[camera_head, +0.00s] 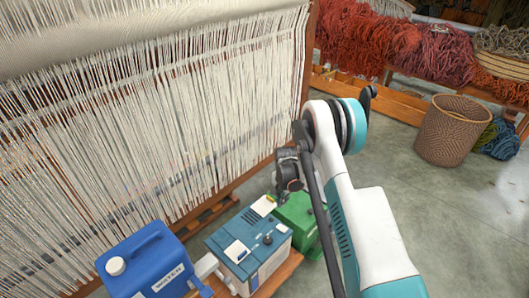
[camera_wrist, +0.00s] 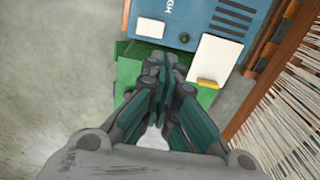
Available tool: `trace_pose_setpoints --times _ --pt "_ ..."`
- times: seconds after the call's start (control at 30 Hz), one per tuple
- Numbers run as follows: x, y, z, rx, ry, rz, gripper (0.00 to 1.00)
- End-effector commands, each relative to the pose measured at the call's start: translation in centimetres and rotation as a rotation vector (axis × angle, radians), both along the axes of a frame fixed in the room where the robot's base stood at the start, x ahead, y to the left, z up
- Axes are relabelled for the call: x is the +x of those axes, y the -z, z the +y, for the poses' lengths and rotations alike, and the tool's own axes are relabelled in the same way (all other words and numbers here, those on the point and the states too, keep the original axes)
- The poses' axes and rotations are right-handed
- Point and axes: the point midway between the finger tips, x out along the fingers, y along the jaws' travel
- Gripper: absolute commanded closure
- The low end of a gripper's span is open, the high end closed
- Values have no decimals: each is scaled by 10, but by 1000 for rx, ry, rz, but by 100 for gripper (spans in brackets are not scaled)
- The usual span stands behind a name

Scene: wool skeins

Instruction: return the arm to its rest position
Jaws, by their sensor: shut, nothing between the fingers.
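My arm, white and teal, reaches up and forward from the lower right in the head view and bends down at its far end. My gripper (camera_wrist: 165,75) shows in the wrist view with its dark teal fingers together and nothing between them. It points down over a green box (camera_wrist: 128,72). In the head view the green box (camera_head: 297,212) stands behind the arm, partly hidden by it. The gripper's fingertips are hidden in the head view. I cannot tell the exact gap between fingers and box.
A blue-grey machine (camera_head: 248,243) and a blue water jug (camera_head: 150,262) stand left of the green box on a wooden bench. A loom with pale warp threads (camera_head: 150,110) rises behind them. A woven basket (camera_head: 452,130) stands at the right. The grey floor (camera_head: 450,220) is clear there.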

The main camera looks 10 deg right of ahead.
Motion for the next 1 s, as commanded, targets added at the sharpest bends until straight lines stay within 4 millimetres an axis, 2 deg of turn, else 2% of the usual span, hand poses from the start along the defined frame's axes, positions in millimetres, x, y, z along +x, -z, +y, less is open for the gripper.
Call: trace_pose_setpoints --times 0.17,0.27,0.47,0.67,0.8,1.0 --pt "1 -9 0 0 -8 -5 100" --pt "2 -32 1 -1 -31 -19 100" --pt "0 -110 2 -6 -114 -75 100" --pt "-14 -187 4 -17 -203 -134 100" --pt "-30 -236 6 -28 -265 -174 100" --pt "-62 -298 8 -47 -353 -231 100"
